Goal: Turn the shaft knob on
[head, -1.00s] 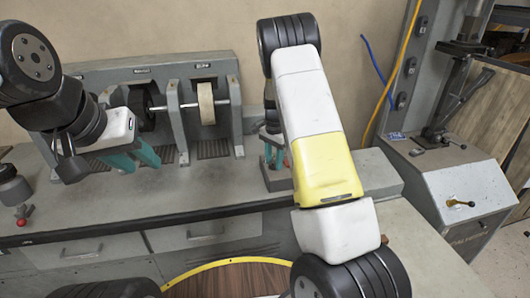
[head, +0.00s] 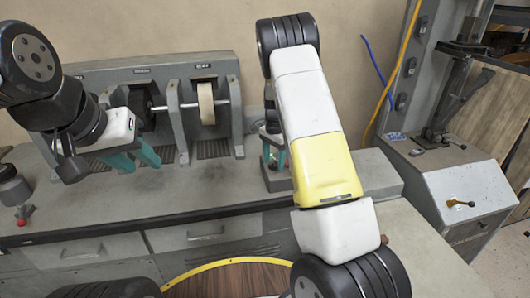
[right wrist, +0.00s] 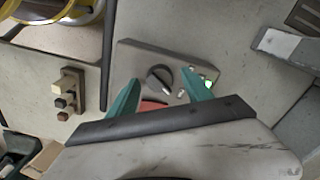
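In the right wrist view, a dark round knob (right wrist: 160,78) with a light pointer mark sits on a grey control plate (right wrist: 135,58). A lit green lamp (right wrist: 208,84) and a small light-coloured switch show to its right. A red part (right wrist: 152,106) shows below the knob, partly hidden by my gripper. My right gripper (right wrist: 162,77) is open, its teal fingertips to either side of the knob with gaps visible. In the head view this gripper (head: 273,152) is partly hidden by my right arm, over the bench. My left gripper (head: 136,160) is open and empty at the left, before the grinding wheels.
A grinder with a pale wheel (head: 206,102) stands at the back of the bench. A block with several buttons (right wrist: 68,92) lies left of the plate. The bench front is clear.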

